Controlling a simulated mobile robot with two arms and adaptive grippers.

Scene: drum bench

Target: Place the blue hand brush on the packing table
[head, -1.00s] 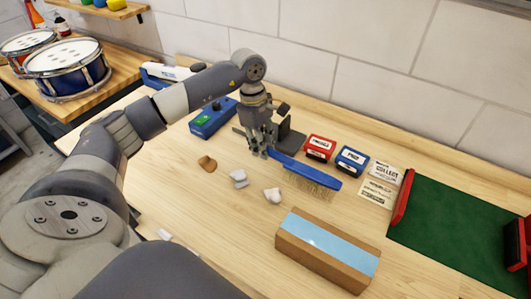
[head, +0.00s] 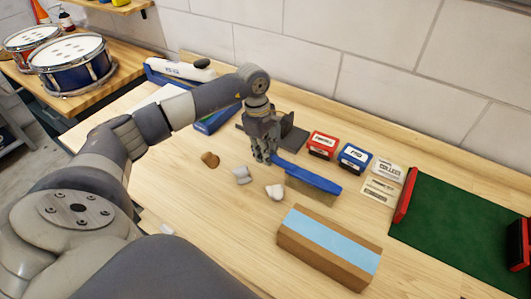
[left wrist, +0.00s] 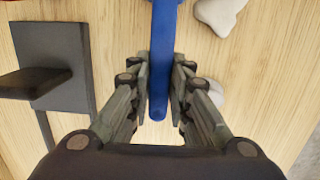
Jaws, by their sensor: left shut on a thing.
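The blue hand brush (head: 312,178) has a long blue back and handle with pale bristles facing down. It is over the middle of the light wooden bench (head: 215,195). I cannot tell whether the bristles touch the wood. My left gripper (head: 268,158) is shut on the handle end, with the bristle end pointing right. In the left wrist view the blue handle (left wrist: 162,50) runs between the two fingers of the left gripper (left wrist: 160,82). My right gripper is not in view.
A wooden block with a light blue top (head: 328,243) lies in front of the brush. Red (head: 321,145) and blue (head: 354,158) boxes stand behind it. Pale lumps (head: 275,192) lie nearby. A green mat (head: 450,230) is at right; drums (head: 72,62) stand on another table.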

